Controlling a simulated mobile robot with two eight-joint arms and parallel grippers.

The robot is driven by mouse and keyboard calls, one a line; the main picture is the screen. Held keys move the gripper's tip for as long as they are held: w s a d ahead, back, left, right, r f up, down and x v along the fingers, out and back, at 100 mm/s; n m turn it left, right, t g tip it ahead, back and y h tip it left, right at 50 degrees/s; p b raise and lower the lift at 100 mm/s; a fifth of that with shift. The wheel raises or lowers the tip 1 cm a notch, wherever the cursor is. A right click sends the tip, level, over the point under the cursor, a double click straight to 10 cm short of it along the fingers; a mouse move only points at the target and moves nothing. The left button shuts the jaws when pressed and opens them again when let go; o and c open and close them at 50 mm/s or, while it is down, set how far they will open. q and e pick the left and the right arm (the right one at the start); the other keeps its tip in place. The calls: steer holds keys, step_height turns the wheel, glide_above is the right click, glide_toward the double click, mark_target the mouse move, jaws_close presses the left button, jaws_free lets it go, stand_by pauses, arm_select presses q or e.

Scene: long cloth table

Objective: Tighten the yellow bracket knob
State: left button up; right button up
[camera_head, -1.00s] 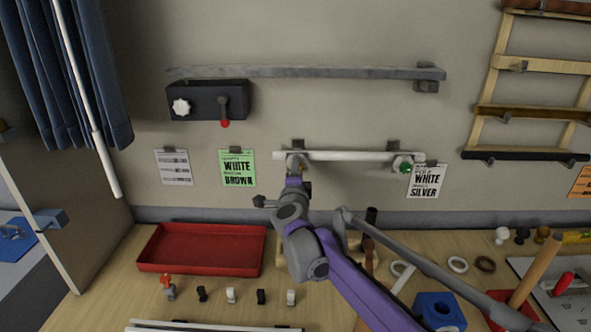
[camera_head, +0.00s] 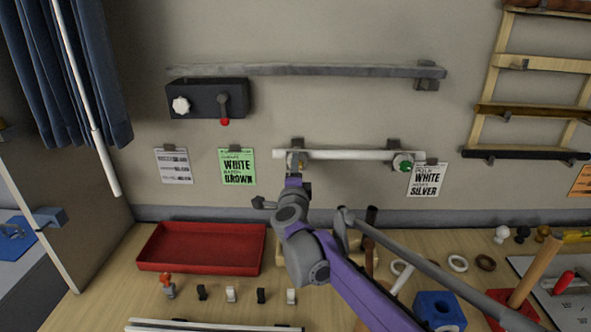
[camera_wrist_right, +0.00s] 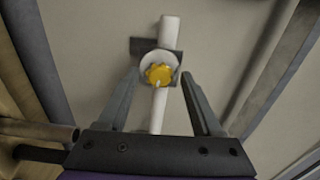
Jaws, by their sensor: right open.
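The yellow bracket knob (camera_wrist_right: 159,75) is a lobed knob on a pale round collar, fixed to a dark bracket (camera_wrist_right: 144,48) around a white rod (camera_wrist_right: 170,32) in the right wrist view. My right gripper (camera_wrist_right: 160,98) is open, with one finger on either side of the knob and apart from it. In the head view the right gripper (camera_head: 293,178) is just below the left bracket of the white rod (camera_head: 340,155), and it hides much of the knob there. A green knob (camera_head: 404,164) is at the rod's right bracket. My left gripper is not in view.
A dark box (camera_head: 207,100) with a white knob and a red-tipped lever hangs upper left under a grey bar (camera_head: 310,71). Paper signs hang beside the rod. A red tray (camera_head: 202,248), several small clips and a blue block (camera_head: 440,309) are on the table below.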

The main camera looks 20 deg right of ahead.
steer(key=b+v, duration=0.1)
steer(key=v, duration=0.8)
steer(key=shift+s, duration=0.4)
steer(key=shift+a, duration=0.15)
steer(key=s+a+f+n+g+y, duration=0.3)
steer(key=s+a+f+n+y, duration=0.8)
steer(key=n, duration=0.5)
steer(key=s+d+f+n+g+h, duration=0.1)
steer(key=s+f+n+g, duration=0.1)
steer(key=s+f, duration=0.3)
steer(key=s+d+f+n+g+h, duration=0.1)
steer(key=s+f+n+g, duration=0.1)
steer(key=s+f, duration=0.4)
steer(key=s+d+f+n+g+h, duration=0.1)
steer(key=s+f+n+g, duration=0.2)
steer(key=s+f, duration=0.2)
steer(key=shift+s+f+g, duration=0.2)
steer(key=shift+s, duration=0.4)
steer(key=shift+s+f+g, duration=0.2)
steer(key=shift+s, duration=0.45)
